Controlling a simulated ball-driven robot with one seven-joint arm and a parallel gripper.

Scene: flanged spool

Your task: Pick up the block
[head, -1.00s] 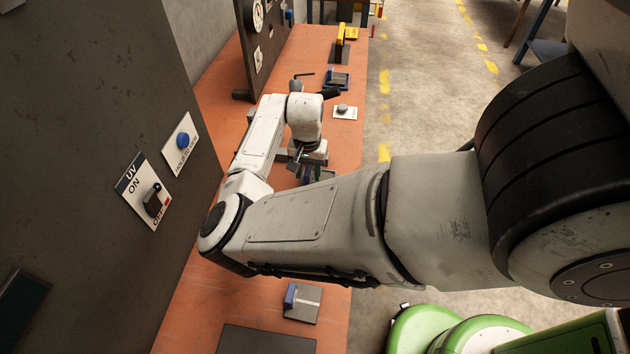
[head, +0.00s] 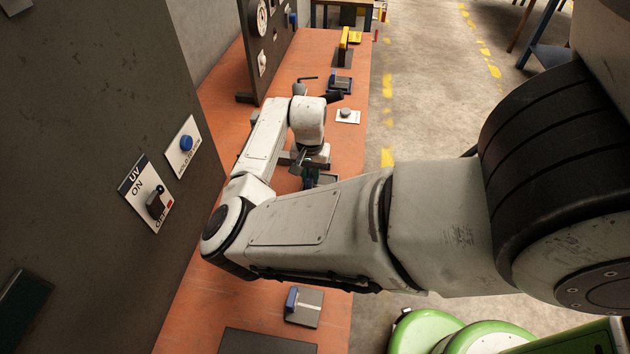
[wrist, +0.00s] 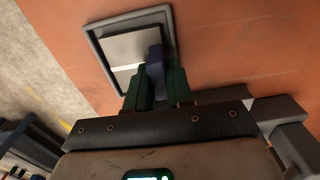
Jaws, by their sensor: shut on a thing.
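My gripper (wrist: 158,88) has its green fingers closed on the dark-blue block (wrist: 155,62) in the wrist view. The block sits over a light-grey plate inside a grey square-rimmed tray (wrist: 96,62); I cannot tell whether it touches the plate. In the head view my gripper (head: 309,176) is low over the orange table, partly behind my own forearm. The held block cannot be made out there.
The orange table (head: 330,230) carries a blue upright piece on a grey plate (head: 303,306) at the front. A white pad with a grey knob (head: 346,115) and a blue-framed fixture (head: 340,83) stand further back. A dark panel with switches (head: 110,150) rises at the left.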

